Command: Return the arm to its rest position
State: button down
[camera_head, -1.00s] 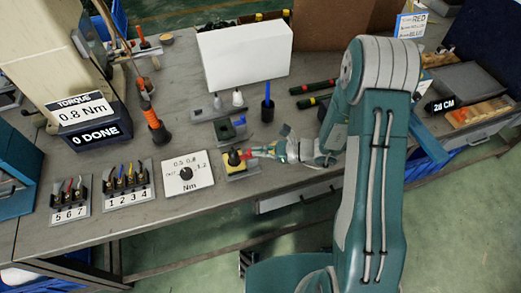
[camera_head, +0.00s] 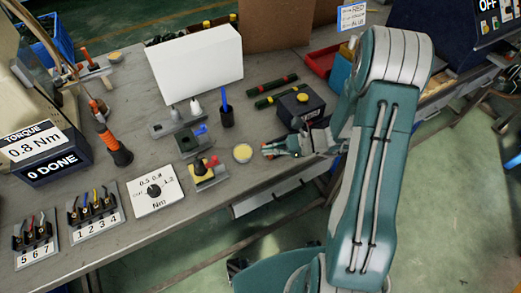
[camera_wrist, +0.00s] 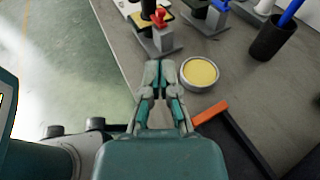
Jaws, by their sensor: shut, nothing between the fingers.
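My gripper (camera_head: 268,151) is low over the workbench (camera_head: 262,190), close to its front edge. In the wrist view my gripper (camera_wrist: 159,66) has its fingertips together with nothing between them. A small round tin with a yellow top (camera_head: 242,153) stands just left of the fingertips. It also shows in the wrist view (camera_wrist: 199,73), just right of the fingertips. My arm reaches in from the lower right and bends at a raised elbow.
A yellow-based fixture with a red part (camera_head: 206,173) stands left of the tin. A torque dial plate (camera_head: 154,192) and connector racks (camera_head: 95,213) are at left.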

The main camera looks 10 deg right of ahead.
jog(key=s+d+r+n+t+h, duration=0.1)
jog(key=s+r+n+h, duration=0.6)
jog(key=r+n, duration=0.3)
jog(key=s+d+r+n+t+h, duration=0.1)
jog(key=s+r+n+t+h, duration=0.1)
jog(key=s+r+n+h, duration=0.6)
jog(key=shift+s+d+r+n, duration=0.3)
jog(key=shift+s+r+n, duration=0.65)
jog(key=shift+r, duration=1.5)
jog(key=shift+w, duration=0.15)
